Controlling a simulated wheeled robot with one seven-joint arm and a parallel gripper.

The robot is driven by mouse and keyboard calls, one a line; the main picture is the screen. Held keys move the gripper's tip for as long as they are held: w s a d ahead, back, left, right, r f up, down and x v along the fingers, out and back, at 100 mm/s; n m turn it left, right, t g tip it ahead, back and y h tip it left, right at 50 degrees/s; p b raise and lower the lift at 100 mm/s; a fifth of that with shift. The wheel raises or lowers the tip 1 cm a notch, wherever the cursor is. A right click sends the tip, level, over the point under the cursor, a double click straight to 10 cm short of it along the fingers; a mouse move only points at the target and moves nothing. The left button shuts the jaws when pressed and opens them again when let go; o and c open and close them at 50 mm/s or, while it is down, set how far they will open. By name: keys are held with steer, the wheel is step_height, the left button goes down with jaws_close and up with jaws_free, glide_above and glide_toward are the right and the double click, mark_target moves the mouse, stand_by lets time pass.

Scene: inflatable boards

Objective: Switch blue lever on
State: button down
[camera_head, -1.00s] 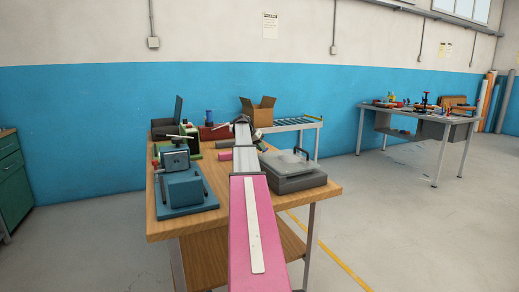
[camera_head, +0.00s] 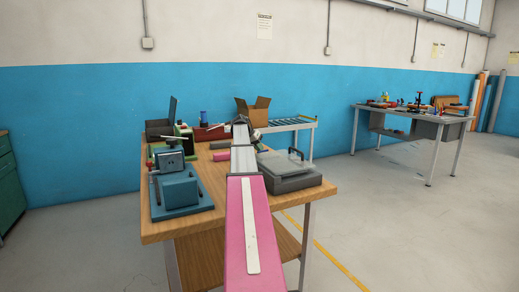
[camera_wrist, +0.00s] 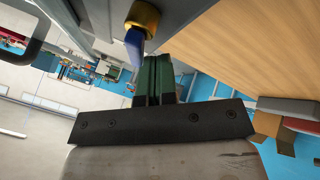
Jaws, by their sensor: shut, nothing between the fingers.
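The blue lever (camera_wrist: 134,46) shows at the top of the wrist view. It sticks out from a brass collar (camera_wrist: 143,16) on a grey body (camera_wrist: 185,15). My gripper (camera_wrist: 153,60) is shut and empty, its green fingers together. The fingertips are right beside the lever's free end; I cannot tell whether they touch it. In the head view, the grey device with a black handle (camera_head: 290,180) stands on the right of the wooden bench, beside my arm. The lever cannot be made out in the head view, and my arm hides the gripper there.
A blue machine (camera_head: 178,190) stands at the left of the wooden bench (camera_head: 225,220). An open cardboard box (camera_head: 255,110), a red box (camera_head: 209,133) and other items are behind. A second table (camera_head: 420,125) stands far right. Floor is clear on the right.

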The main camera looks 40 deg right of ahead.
steer(key=shift+s+a, duration=0.3)
steer(key=shift+a, duration=0.2)
steer(key=shift+w+d, duration=0.15)
steer(key=shift+w, duration=0.5)
steer(key=w+a+r, duration=0.2)
steer(key=w+r, duration=0.6)
steer(key=shift+a, duration=0.2)
